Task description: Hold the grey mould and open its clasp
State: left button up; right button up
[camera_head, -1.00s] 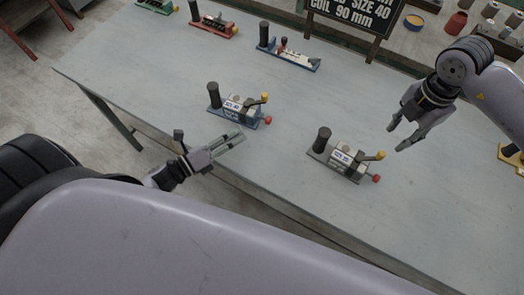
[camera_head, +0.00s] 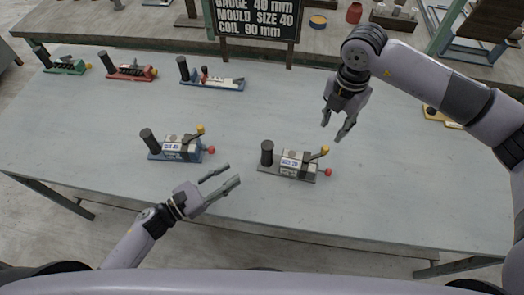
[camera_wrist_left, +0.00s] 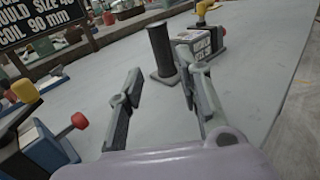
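The grey mould (camera_head: 290,165) stands on the table right of centre in the head view. It has a black upright post at its left end, a labelled block, a yellow-tipped lever and a red knob. My left gripper (camera_head: 228,181) is open and empty, left of and nearer than the grey mould, apart from it. In the left wrist view, the open fingers (camera_wrist_left: 160,108) point toward the mould's black post (camera_wrist_left: 161,52) and block (camera_wrist_left: 197,44). My right gripper (camera_head: 340,130) is open and empty above the table, behind and right of the grey mould.
A blue mould (camera_head: 175,150) stands left of the grey one. Green (camera_head: 62,66), red (camera_head: 130,72) and blue-and-white (camera_head: 212,83) moulds stand along the back. A sign (camera_head: 254,14) stands behind the table.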

aim_at(263, 153)
pick_arm(q)
jog(key=x, duration=1.4)
jog(key=shift+a, duration=0.1)
jog(key=shift+c, duration=0.3)
grip_shut()
